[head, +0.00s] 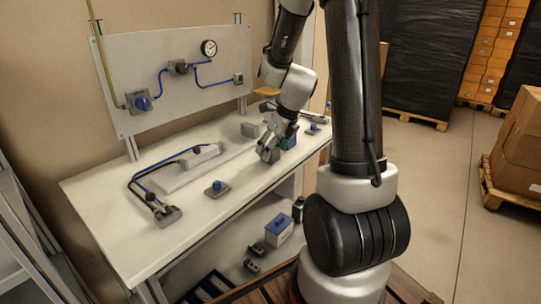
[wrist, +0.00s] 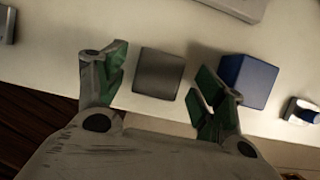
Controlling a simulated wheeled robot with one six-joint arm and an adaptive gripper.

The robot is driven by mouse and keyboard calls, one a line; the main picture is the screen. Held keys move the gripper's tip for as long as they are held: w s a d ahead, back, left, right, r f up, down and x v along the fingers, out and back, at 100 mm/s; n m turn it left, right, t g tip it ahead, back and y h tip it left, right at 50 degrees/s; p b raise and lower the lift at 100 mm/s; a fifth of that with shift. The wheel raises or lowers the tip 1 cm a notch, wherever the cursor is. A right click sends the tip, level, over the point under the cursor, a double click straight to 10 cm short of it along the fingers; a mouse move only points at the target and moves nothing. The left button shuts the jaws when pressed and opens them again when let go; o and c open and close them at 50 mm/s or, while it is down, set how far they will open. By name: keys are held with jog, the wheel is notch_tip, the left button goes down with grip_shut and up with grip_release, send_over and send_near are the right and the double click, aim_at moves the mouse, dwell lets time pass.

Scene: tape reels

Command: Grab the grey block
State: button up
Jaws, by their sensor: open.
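The grey block (wrist: 159,73) stands on the white tabletop in the wrist view, between the two green-padded fingers of my gripper (wrist: 162,62). My gripper is open. There is a gap on both sides of the block, and neither finger visibly touches it. In the head view my gripper (head: 268,150) points down low over the right part of the bench. I cannot make out the block there, as the gripper covers that spot.
A blue block (wrist: 247,80) stands just right of the right finger. A small blue-topped fitting (wrist: 301,111) lies farther right. The bench's front edge is close.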

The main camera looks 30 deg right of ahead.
jog(key=shift+x, duration=0.8)
jog(key=shift+a, duration=0.1)
jog(key=c, duration=1.2)
jog(key=shift+o, duration=0.2)
